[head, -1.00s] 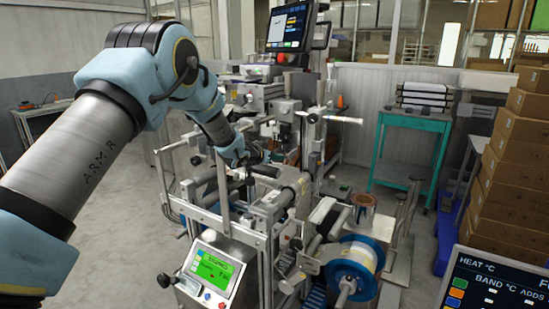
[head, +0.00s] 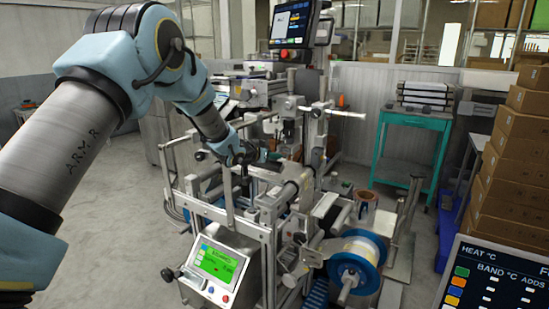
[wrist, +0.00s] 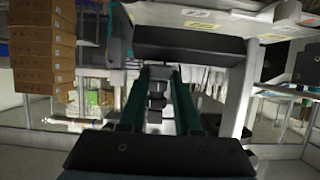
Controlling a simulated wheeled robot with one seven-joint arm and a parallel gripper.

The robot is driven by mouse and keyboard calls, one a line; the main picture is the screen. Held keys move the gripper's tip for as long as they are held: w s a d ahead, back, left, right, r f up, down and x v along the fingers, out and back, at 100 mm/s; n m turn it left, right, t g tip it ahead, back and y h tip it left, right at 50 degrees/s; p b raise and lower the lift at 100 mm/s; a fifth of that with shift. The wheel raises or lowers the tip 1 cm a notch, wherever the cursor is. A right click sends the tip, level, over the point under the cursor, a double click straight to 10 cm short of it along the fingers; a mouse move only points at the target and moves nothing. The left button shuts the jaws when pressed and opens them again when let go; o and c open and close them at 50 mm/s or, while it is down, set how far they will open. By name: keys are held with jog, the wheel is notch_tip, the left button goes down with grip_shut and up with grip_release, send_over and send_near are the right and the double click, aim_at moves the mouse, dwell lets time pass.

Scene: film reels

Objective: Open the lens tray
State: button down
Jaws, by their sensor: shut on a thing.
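My gripper (head: 250,157) is over the near middle of the large grey machine (head: 262,215), among its rails and rollers. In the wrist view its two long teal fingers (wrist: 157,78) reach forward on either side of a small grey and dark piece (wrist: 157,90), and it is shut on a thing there. A wide dark bar (wrist: 190,46) lies across the view beyond the fingertips. I cannot tell whether the bar or the held piece belongs to the lens tray. The tray itself is not clearly recognisable in either view.
A monitor (head: 292,24) rises behind the machine. A green-lit control panel (head: 217,262) and a blue-rimmed reel (head: 355,264) are at its near side. A teal cart (head: 412,122) and stacked cartons (head: 513,150) stand to the right. The floor at left is clear.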

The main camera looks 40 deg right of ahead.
jog(key=shift+s+a, duration=0.25)
jog(key=shift+a, duration=0.65)
jog(key=c, duration=0.6)
grip_release()
jog(key=shift+a, duration=0.1)
jog(key=b+v, duration=0.3)
jog(key=v, duration=0.7)
jog(key=shift+a, duration=0.35)
jog(key=shift+s+r, duration=0.1)
jog(key=shift+s, duration=0.15)
